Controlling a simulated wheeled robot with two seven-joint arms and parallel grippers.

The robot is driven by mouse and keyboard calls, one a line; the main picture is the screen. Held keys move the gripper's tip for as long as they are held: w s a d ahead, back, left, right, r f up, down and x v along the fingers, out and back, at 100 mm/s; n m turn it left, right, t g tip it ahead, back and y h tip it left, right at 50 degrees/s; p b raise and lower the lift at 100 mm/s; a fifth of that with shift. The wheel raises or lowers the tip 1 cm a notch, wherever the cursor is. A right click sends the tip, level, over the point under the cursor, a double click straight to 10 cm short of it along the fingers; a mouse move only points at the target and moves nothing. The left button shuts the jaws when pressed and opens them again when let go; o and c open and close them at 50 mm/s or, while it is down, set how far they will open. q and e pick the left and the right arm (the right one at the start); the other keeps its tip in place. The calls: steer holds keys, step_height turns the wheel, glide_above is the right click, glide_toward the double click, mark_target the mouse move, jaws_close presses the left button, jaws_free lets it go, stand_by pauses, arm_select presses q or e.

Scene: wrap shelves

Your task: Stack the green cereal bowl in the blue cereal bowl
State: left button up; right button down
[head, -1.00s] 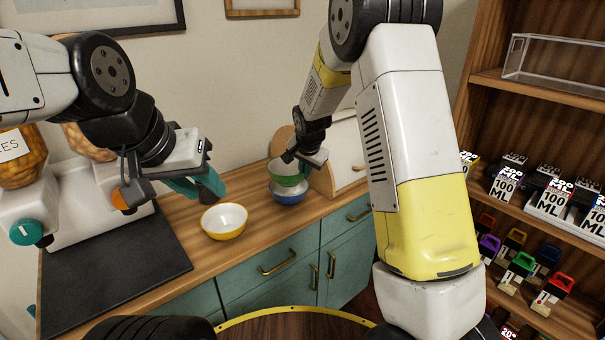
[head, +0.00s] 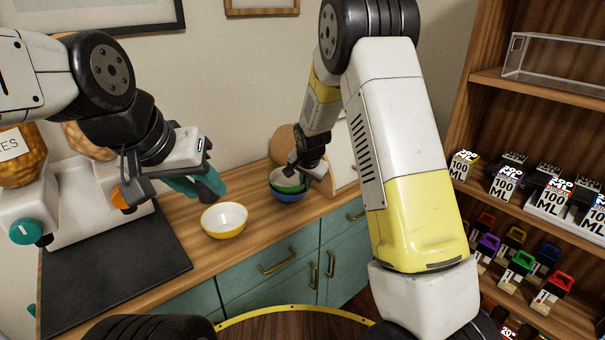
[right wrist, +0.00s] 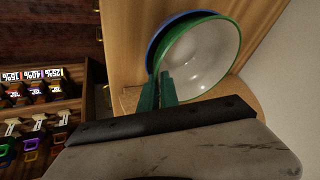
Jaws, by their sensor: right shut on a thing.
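The green cereal bowl (head: 286,182), white inside, sits low within the blue cereal bowl (head: 290,197) on the wooden counter, slightly tilted. In the right wrist view the green bowl (right wrist: 203,58) covers most of the blue bowl (right wrist: 157,38), whose rim shows along one side. Whether the green bowl rests fully on the blue one is hard to tell. My right gripper (head: 304,182) is shut on the green bowl's rim; its fingers also show in the right wrist view (right wrist: 159,88). My left gripper (head: 208,186) is open and empty above the counter, near a yellow bowl.
The yellow bowl (head: 224,220) stands on the counter left of the stack. A dark mat (head: 115,270) and a cereal dispenser (head: 80,215) are at the left. A white-fronted wooden box (head: 343,160) stands close behind the right gripper. Shelves (head: 530,90) with small boxes stand at the right.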

steer(key=c, duration=1.6)
jaws_free()
steer(key=shift+s+a+f, duration=0.1)
steer(key=shift+f, duration=0.05)
steer(key=w+v, duration=0.1)
steer(key=v, duration=1.2)
steer(key=s+d+r+n+y, duration=0.1)
steer(key=s+d+r+n, duration=0.15)
steer(key=s+r, duration=0.35)
steer(key=s+d+r+n+y, duration=0.1)
steer(key=s+d+r, duration=0.3)
steer(key=s, duration=0.5)
steer(key=s+d+r+n, duration=0.2)
steer(key=s+n, duration=0.1)
steer(key=s, duration=1.2)
steer(key=shift+n, duration=0.35)
steer(key=shift+s+d, duration=0.1)
steer(key=shift+d, duration=0.05)
